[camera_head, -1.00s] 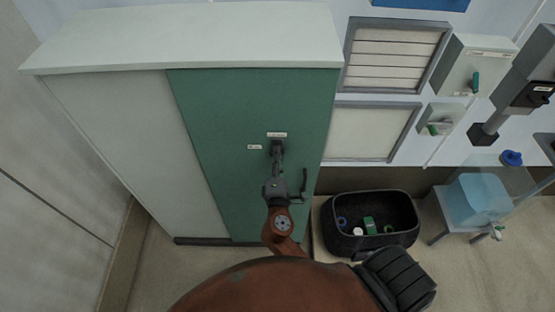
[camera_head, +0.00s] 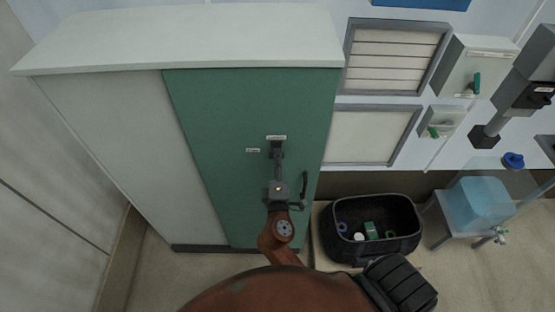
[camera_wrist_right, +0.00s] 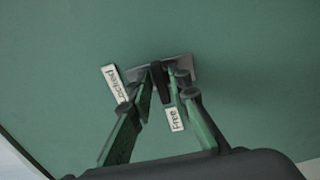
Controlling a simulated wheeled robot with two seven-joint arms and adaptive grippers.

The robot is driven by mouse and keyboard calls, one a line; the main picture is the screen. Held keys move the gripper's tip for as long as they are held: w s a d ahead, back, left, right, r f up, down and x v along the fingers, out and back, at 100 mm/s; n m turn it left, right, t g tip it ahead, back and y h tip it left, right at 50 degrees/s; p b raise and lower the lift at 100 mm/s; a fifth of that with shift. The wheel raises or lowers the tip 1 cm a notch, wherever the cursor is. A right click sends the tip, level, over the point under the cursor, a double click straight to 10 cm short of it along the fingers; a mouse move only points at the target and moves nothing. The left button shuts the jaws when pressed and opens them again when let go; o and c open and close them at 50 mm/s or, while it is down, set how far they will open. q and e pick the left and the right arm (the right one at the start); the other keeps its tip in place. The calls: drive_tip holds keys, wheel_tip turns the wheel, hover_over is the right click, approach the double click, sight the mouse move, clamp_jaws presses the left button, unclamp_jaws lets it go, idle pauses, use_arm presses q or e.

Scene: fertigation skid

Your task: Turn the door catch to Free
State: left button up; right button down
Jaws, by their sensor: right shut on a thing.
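The door catch (camera_head: 276,150) is a small dark part high on the green cabinet door (camera_head: 230,110). My right gripper (camera_head: 277,160) reaches up to it from below. In the right wrist view the catch's dark lever (camera_wrist_right: 160,84) is between the fingertips of my right gripper (camera_wrist_right: 161,82), which is shut on it. A grey plate (camera_wrist_right: 184,69) shows behind the lever. The white "Locked" label (camera_wrist_right: 115,83) is left of the lever. The "Free" label (camera_wrist_right: 175,120) is just below the lever's lower end. My left gripper is not in view.
A dark door handle (camera_head: 304,187) is right of my right gripper. A blue tank (camera_head: 474,203) on a stand is farther right. Wall boxes and vents are above.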

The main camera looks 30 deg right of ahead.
drive_tip(key=c, duration=2)
unclamp_jaws()
drive_tip(key=shift+c, duration=0.2)
drive_tip(key=shift+s, duration=0.1)
drive_tip(key=v, duration=1.2)
drive_tip(key=shift+d, duration=0.1)
